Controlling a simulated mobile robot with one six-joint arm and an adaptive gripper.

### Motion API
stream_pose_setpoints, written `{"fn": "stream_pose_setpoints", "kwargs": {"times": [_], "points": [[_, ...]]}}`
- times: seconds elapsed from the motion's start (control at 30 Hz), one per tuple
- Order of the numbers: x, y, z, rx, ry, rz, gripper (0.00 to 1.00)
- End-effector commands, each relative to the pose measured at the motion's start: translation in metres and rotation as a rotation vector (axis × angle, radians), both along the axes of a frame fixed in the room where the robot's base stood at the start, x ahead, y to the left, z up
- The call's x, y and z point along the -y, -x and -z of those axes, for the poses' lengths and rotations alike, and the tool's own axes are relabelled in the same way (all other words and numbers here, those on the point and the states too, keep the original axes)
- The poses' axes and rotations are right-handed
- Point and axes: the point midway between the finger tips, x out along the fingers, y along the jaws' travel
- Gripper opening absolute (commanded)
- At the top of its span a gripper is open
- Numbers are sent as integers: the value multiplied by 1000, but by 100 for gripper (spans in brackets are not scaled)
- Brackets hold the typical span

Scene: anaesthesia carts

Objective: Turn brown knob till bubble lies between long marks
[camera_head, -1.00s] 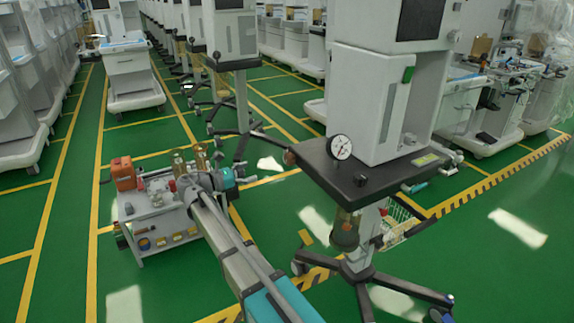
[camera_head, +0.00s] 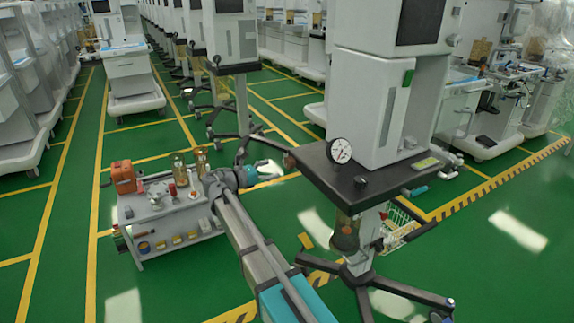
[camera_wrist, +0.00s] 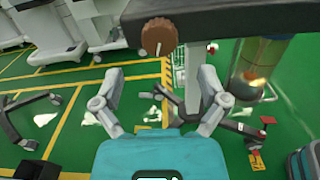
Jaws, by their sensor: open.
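The brown knob (camera_head: 289,160) sits at the left edge of the dark cart top. In the wrist view the brown knob (camera_wrist: 159,38) is round and ridged, with a white line on its face. My gripper (camera_wrist: 160,78) is open and empty, its two fingers spread below the knob in that picture and apart from it. In the head view my gripper (camera_head: 270,171) is just left of the cart top, near the knob. No bubble or long marks can be made out in either view.
The dark cart top (camera_head: 325,174) carries a round dial (camera_head: 339,151) and a black knob (camera_head: 361,182). An amber cylinder (camera_wrist: 262,62) hangs beneath. A grey trolley (camera_head: 165,215) with bottles and an orange container (camera_head: 123,177) stands left. Green floor is free between them.

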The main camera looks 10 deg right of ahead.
Motion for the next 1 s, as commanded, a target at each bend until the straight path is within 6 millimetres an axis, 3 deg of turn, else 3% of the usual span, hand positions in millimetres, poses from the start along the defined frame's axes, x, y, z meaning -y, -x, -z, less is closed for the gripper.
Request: {"fn": "stream_pose_setpoints", "kwargs": {"times": [0.4,0.9,1.0], "points": [[51,-17,0,0,0,1,93],[61,-20,0,0,0,0,93],[61,-20,0,0,0,0,76]]}}
